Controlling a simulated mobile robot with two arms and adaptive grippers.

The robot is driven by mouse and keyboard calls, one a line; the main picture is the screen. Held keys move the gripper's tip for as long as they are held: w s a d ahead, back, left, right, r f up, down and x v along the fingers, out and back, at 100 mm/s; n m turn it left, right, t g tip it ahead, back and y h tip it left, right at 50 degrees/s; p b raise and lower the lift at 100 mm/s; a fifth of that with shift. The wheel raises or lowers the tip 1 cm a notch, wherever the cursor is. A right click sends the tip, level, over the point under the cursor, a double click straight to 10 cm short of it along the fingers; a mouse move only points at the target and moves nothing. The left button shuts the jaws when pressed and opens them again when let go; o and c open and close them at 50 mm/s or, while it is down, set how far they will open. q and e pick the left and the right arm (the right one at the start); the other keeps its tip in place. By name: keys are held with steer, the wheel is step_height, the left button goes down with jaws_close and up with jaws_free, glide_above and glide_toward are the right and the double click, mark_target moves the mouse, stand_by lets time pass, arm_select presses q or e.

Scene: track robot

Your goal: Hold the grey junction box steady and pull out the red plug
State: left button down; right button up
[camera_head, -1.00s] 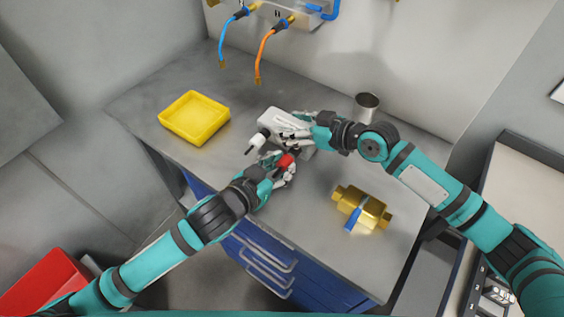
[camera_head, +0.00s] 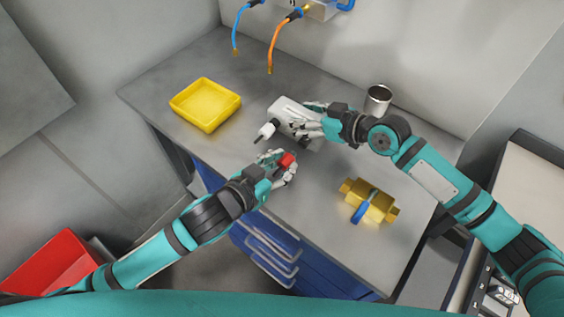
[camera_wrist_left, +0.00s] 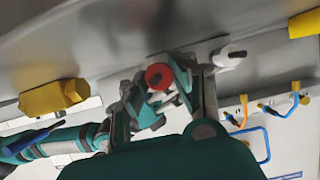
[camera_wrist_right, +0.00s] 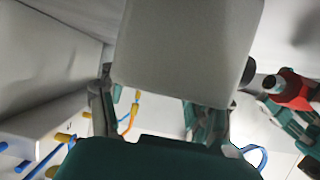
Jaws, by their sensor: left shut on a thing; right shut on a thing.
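The grey junction box (camera_head: 285,111) lies on the grey bench, with a white plug (camera_head: 267,130) on a black collar at its near left side. My right gripper (camera_head: 312,123) is shut on the box, which fills the upper middle of the right wrist view (camera_wrist_right: 185,50). My left gripper (camera_head: 283,167) is shut on the red plug (camera_head: 286,160), just in front of the box and apart from it. The red plug's round end shows in the left wrist view (camera_wrist_left: 158,77), and its far end shows in the right wrist view (camera_wrist_right: 292,90).
A yellow tray (camera_head: 206,121) stands left of the box. A brass valve with a blue handle (camera_head: 369,200) lies to the right, and a metal cup (camera_head: 378,98) stands behind my right arm. Blue (camera_head: 237,33) and orange (camera_head: 274,48) hoses hang at the back wall.

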arm_select(q)
steer(key=shift+r, duration=4)
arm_select(e)
steer(key=o, duration=1.4)
